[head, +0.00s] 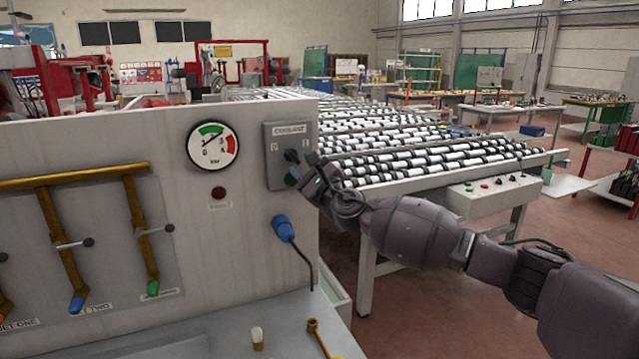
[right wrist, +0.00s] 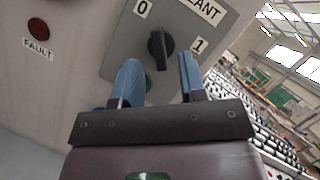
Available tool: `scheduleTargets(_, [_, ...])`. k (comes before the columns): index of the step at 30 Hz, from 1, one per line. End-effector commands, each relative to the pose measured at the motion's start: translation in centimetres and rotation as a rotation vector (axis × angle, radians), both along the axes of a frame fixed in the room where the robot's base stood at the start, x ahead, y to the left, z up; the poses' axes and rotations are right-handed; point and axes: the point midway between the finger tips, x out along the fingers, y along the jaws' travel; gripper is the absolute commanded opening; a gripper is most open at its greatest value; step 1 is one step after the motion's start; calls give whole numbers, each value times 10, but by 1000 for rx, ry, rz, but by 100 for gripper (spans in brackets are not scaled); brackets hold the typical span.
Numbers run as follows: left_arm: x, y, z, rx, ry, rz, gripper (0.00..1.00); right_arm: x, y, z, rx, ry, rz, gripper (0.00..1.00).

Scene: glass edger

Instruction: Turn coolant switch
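The coolant switch is a black rotary knob (head: 292,156) on a grey box (head: 278,133) labelled COOLANT, on the right end of the machine's pale panel. In the right wrist view the knob (right wrist: 160,48) sits between the marks 0 and 1, with a green spot partly hidden below it. My right gripper (head: 306,166) is at the box in the head view. In the right wrist view its two blue fingertips (right wrist: 160,75) are apart, one on each side of the knob's lower end, with nothing held; contact cannot be told. My left gripper is not in view.
A pressure gauge (head: 213,146) and a dark red fault lamp (head: 218,193) are left of the box. A blue plug (head: 283,228) with a black cable sits below it. Brass pipes with valve levers (head: 75,243) are at left. A roller conveyor (head: 430,160) stands behind my right arm.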

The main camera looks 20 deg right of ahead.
Motion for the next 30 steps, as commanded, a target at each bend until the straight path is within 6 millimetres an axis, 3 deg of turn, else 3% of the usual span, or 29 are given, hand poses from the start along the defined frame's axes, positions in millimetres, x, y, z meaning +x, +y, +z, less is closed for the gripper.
scheduleTargets(6, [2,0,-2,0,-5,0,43,-34,-11,-12,-3,1,1,38])
scheduleTargets(13, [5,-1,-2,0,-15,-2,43,-59,-18,-20,-1,1,1,38])
scheduleTargets(30, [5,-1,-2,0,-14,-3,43,-67,-21,-21,-1,0,0,38])
